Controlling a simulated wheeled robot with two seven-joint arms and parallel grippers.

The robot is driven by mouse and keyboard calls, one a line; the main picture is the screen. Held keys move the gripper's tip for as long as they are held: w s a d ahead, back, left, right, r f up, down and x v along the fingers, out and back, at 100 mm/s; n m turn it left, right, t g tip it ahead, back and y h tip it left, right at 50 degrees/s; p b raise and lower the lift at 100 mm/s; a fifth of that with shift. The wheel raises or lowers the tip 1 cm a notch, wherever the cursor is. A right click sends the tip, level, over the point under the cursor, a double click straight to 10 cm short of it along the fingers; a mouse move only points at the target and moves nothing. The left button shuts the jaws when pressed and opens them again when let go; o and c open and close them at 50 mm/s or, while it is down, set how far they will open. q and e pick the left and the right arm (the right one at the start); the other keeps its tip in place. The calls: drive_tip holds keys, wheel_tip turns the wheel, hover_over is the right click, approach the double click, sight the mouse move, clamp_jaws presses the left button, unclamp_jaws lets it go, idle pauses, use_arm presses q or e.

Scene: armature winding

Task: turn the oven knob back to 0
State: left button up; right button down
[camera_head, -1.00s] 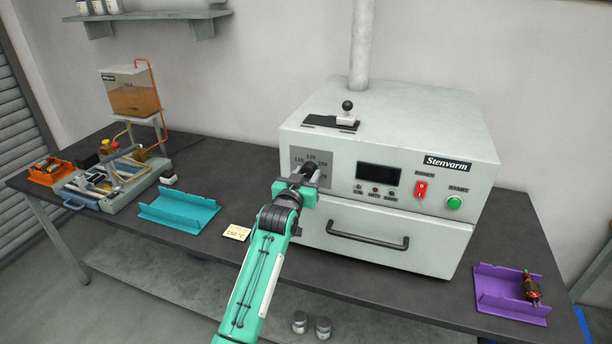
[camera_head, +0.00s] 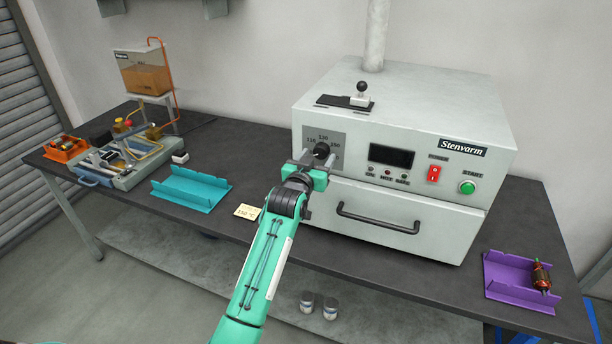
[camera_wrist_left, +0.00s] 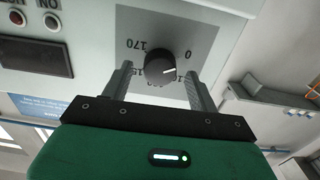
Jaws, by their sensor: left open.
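The oven knob (camera_head: 321,150) is a round black dial on a grey scale plate on the oven front (camera_head: 410,150). In the wrist view the knob (camera_wrist_left: 160,68) shows a white line pointing right, between the 0 mark and the partly hidden number below it; the picture is upside down. My left gripper (camera_head: 308,160) is open just in front of and below the knob. In the wrist view its two fingers (camera_wrist_left: 160,88) stand apart on either side of the knob, with gaps visible. My right gripper is not in view.
The oven has a drawer handle (camera_head: 378,221), red switch (camera_head: 433,174) and green button (camera_head: 467,187). A card (camera_head: 247,212) and teal tray (camera_head: 191,190) lie left. A purple tray (camera_head: 505,288) with an armature (camera_head: 541,277) is right. The table before the oven is mostly clear.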

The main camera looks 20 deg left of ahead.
use_arm(q)
drive_tip(key=s+b, duration=0.3)
drive_tip(key=s, duration=0.9)
drive_tip(key=shift+s+a, duration=0.25)
drive_tip(key=shift+s, duration=0.1)
